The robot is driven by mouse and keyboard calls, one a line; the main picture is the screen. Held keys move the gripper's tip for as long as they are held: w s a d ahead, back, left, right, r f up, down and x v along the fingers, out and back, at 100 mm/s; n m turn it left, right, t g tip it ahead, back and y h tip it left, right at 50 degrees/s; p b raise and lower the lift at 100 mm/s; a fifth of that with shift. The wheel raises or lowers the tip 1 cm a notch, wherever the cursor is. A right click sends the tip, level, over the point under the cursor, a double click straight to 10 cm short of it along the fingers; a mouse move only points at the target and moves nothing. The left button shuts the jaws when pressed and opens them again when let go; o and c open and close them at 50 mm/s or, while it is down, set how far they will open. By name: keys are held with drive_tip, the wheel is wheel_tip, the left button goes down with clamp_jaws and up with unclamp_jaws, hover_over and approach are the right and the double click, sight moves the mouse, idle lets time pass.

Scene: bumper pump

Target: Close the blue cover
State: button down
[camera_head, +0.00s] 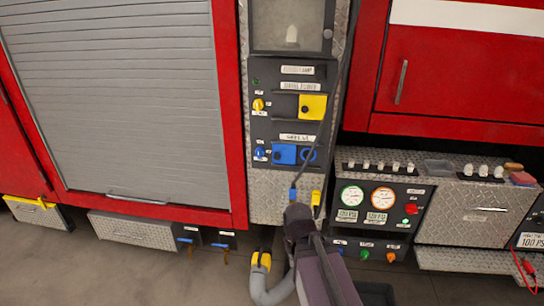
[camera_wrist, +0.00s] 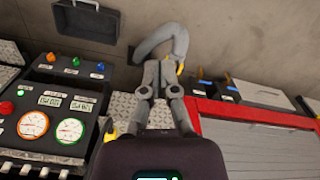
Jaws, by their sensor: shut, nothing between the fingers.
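The blue cover (camera_head: 284,153) is on the lower part of the dark control panel in the head view. It sits just left of a blue ring (camera_head: 308,154) with a dark centre, beside it rather than over it. A blue knob (camera_head: 260,152) is further left. My gripper (camera_head: 297,210) is below the panel, apart from the cover. In the wrist view my gripper (camera_wrist: 160,68) has its fingers together and empty, over the floor and grey hose side. The blue cover is not visible in the wrist view.
A yellow cover (camera_head: 312,106) and a yellow knob (camera_head: 258,104) sit above on the panel. A dark cable hangs past the panel's right side. A gauge box (camera_head: 378,205) stands to the right. A grey hose (camera_head: 268,290) is below. The shutter (camera_head: 120,95) fills the left.

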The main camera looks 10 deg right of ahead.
drive_tip(key=shift+d, duration=0.15)
drive_tip(key=w+a+r+n+t+h+p, duration=0.1)
drive_tip(key=w+r+t+h, duration=0.15)
drive_tip(key=w, duration=0.85)
drive_tip(key=w+r+t+h, duration=0.1)
drive_tip(key=w+r+h, duration=0.25)
drive_tip(key=w, duration=0.65)
drive_tip(key=w+a+r+n+t+h, duration=0.1)
drive_tip(key=w+a+r+t+h, duration=0.1)
drive_tip(key=w, duration=0.7)
drive_tip(key=w+a+r+n+t+h+p, duration=0.1)
drive_tip(key=w+a+r+n+t+h, duration=0.1)
drive_tip(key=w+a+r+t, duration=0.2)
drive_tip(key=w+a+r, duration=0.3)
drive_tip(key=w+a, duration=0.1)
drive_tip(key=w, duration=0.1)
drive_tip(key=shift+a+h, duration=0.15)
drive_tip(key=shift+h, duration=0.25)
